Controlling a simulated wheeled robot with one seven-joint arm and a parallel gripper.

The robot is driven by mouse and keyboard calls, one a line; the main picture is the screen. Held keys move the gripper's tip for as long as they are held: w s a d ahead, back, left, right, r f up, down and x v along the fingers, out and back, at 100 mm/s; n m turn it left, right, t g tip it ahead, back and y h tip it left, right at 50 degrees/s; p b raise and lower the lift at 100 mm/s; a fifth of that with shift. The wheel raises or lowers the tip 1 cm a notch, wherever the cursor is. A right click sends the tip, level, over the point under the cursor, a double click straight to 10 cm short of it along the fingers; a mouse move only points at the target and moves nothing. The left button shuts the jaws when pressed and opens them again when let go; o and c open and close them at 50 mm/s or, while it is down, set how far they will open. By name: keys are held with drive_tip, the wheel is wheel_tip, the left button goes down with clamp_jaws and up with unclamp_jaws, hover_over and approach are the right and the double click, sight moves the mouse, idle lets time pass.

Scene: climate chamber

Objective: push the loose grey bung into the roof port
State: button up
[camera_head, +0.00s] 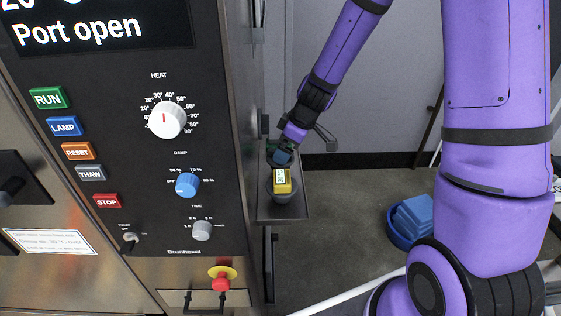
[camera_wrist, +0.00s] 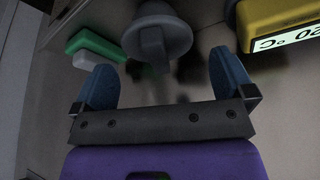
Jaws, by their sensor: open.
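The grey bung (camera_wrist: 158,32) shows in the wrist view as a round flanged piece with a flat tab facing my gripper. It is ahead of my gripper, roughly between the lines of the fingers, and neither finger touches it. My gripper (camera_wrist: 165,85) has its two blue fingertips wide apart with nothing between them. In the head view my gripper (camera_head: 281,155) is low over the side shelf (camera_head: 295,208) of the chamber; I cannot make the bung out clearly there. The roof port is not in view. The chamber display (camera_head: 85,32) reads "Port open".
A yellow meter (camera_head: 282,181) is close to my gripper at the shelf; it also shows in the wrist view (camera_wrist: 275,22). A grey bowl-like thing (camera_head: 285,194) is by it. A green-and-white item (camera_wrist: 95,45) lies left of the bung. A blue tub (camera_head: 399,229) stands on the floor.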

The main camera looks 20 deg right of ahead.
drive_tip(key=shift+x, duration=2.75)
drive_tip(key=shift+w, duration=0.15)
drive_tip(key=c, duration=0.8)
drive_tip(key=shift+d, duration=0.1)
drive_tip(key=shift+c, duration=0.2)
